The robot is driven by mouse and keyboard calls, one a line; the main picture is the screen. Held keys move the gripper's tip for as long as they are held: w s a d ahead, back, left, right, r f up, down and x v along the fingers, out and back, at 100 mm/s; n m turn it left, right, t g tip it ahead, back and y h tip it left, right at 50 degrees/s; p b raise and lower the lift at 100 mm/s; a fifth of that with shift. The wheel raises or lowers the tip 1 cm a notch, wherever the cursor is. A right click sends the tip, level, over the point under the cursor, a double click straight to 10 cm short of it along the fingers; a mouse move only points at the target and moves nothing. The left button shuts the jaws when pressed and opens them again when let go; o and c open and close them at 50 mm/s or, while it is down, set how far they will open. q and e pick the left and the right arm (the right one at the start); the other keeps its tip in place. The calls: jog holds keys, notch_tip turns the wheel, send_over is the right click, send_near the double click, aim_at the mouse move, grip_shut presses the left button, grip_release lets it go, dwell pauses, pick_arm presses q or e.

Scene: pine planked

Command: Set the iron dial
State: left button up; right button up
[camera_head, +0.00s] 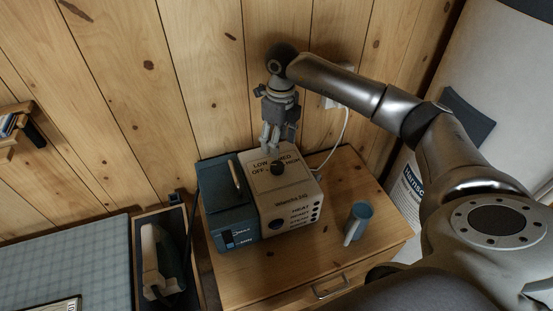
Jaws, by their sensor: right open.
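A cream box (288,198) stands on the wooden cabinet, with LOW, MED, HIGH and OFF printed on its top. A dark round dial (277,168) sits among these words. Its pointer setting is too small to tell. My right gripper (270,148) points down just above and behind the dial, with its fingers apart and nothing between them. I cannot tell whether a fingertip touches the dial or the box top. My left gripper is not in view.
A dark teal box (229,212) stands against the cream box's left side. A white cord (339,140) runs from the wall behind. A dark tray with a pale object (154,262) lies left, beside a grid-patterned surface (65,265).

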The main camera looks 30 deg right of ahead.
aim_at(277, 165)
jog(key=f+p, duration=0.2)
jog(key=f, duration=0.5)
jog(key=shift+a+f, duration=0.1)
jog(key=shift+a, duration=0.1)
jog(key=shift+f, duration=0.6)
jog(key=c, duration=1)
jog(key=shift+c, duration=0.3)
